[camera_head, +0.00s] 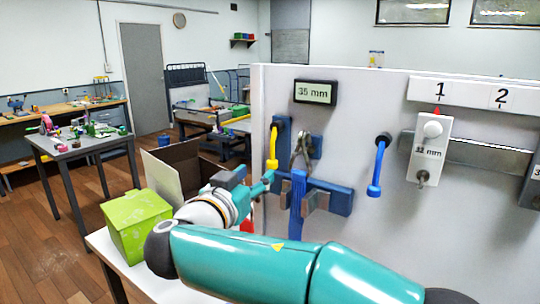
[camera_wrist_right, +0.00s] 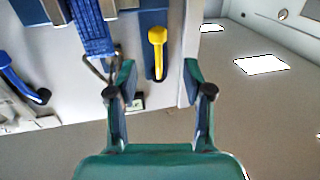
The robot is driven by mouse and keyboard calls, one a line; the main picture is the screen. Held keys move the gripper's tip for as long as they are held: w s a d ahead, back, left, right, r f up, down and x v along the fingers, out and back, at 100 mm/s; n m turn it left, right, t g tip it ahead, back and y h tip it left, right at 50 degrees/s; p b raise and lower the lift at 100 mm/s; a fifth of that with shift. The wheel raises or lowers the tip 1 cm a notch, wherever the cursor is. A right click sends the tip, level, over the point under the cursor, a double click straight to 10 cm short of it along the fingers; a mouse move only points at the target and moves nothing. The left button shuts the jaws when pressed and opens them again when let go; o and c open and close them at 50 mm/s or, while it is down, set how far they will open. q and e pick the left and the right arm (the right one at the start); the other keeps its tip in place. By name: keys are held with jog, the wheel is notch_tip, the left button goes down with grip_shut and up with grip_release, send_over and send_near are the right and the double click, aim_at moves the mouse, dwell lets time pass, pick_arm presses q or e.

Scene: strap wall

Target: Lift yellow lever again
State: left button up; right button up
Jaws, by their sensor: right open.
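The yellow lever (camera_head: 272,148) hangs down on the left part of the light wall panel, below a display reading 35 mm (camera_head: 316,92). In the right wrist view, the yellow lever (camera_wrist_right: 157,40) shows beyond my fingertips, in line with the gap between them. My right gripper (camera_head: 256,180) is open and empty, just below and left of the lever's lower end; I see no contact. Its two fingers also show in the right wrist view (camera_wrist_right: 160,80). A blue strap (camera_head: 298,193) runs through the blue bracket just right of the lever. My left gripper is not in view.
A metal clip (camera_head: 302,150) sits close to the yellow lever. An open cardboard box (camera_head: 160,172) and green bin (camera_head: 135,222) stand left of my arm.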

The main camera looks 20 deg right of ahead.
aim_at(271, 160)
jog(key=p+x, duration=0.2)
jog(key=x, duration=0.6)
jog(key=shift+w+d+p, duration=0.1)
jog(key=shift+d+p, duration=0.15)
jog(key=shift+p, duration=0.05)
grip_shut()
